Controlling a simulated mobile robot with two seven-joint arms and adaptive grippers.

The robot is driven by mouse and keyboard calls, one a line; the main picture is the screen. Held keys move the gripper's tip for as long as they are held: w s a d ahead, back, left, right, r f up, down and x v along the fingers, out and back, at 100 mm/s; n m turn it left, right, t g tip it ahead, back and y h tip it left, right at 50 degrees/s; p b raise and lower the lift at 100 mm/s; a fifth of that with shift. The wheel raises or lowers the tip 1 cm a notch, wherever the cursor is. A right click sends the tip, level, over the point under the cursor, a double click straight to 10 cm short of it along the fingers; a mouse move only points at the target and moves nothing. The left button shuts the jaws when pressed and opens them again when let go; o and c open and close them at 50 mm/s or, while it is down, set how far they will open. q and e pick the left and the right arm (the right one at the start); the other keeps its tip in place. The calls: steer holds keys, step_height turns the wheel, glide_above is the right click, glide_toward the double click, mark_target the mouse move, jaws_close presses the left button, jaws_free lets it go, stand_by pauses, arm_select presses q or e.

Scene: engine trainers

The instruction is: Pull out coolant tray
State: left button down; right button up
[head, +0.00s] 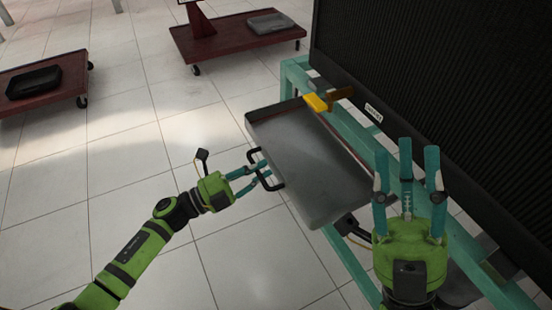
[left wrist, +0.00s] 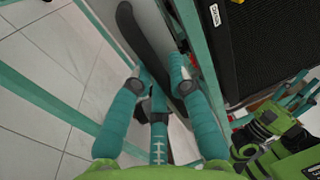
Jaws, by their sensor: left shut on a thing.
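The grey coolant tray (head: 310,160) sticks out to the left from under the teal frame in the head view, with a black handle (head: 257,168) on its left side. My left gripper (head: 264,175) is shut on this handle. In the left wrist view, the teal fingers (left wrist: 160,85) close around the dark curved handle (left wrist: 148,42); the exact contact is partly hidden. My right gripper (head: 408,160) is open and empty, fingers pointing up the picture, in front of the teal frame and to the right of the tray.
The teal frame (head: 355,133) carries a large black radiator-like panel (head: 430,70). A yellow-orange part (head: 318,102) sits by the tray's far corner. Red wheeled carts (head: 236,38) stand at the back and far left. The tiled floor left of the tray is clear.

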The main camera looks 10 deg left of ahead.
arm_select(q)
steer(key=shift+s+a, duration=0.25)
steer(key=shift+s, duration=0.05)
steer(key=c, duration=1.2)
jaws_free()
steer(key=v, duration=1.2)
